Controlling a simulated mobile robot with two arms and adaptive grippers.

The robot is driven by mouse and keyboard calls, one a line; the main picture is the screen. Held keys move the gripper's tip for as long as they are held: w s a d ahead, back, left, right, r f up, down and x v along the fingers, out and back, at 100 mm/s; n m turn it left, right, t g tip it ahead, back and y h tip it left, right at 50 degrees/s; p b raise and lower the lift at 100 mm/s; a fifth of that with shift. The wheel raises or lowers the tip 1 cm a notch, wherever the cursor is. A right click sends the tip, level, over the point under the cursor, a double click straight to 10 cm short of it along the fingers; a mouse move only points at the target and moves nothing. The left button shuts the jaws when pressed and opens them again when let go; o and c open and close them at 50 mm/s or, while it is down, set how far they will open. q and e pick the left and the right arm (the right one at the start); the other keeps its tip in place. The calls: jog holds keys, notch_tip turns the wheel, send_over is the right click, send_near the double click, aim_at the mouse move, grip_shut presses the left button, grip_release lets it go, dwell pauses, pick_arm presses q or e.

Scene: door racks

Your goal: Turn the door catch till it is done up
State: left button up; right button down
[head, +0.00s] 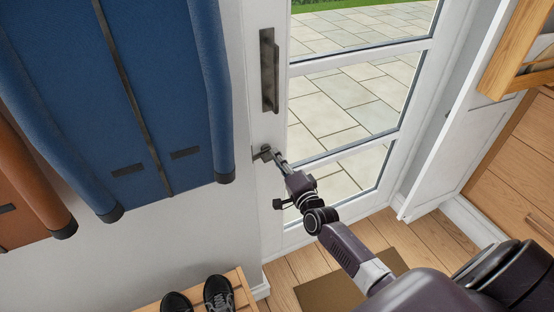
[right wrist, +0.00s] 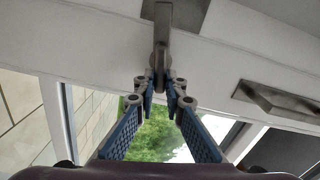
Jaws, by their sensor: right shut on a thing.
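The door catch (head: 264,153) is a small dark metal piece at the left edge of the white glazed door (head: 270,215), below the long pull handle. In the right wrist view the catch (right wrist: 162,45) is a grey metal lever hanging from a plate. My right gripper (head: 277,158) is at the catch. In the right wrist view its blue-padded fingers (right wrist: 162,86) are shut on the lower end of the lever, which they partly hide. My left gripper is not in view.
A long pull handle (head: 269,70) is above the catch. Blue coats (head: 130,90) hang close at the left, beside the door edge. Shoes (head: 218,293) sit on a wooden bench below. A brown mat (head: 322,291) lies on the floor. A wooden rack (head: 512,50) is at the right.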

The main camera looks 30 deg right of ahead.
jog(key=shift+f+m+b, duration=0.25)
jog(key=shift+m+b, duration=0.15)
jog(key=shift+m, duration=0.7)
jog(key=c, duration=2)
grip_release()
jog(key=s, duration=1.2)
jog(key=shift+a, duration=0.3)
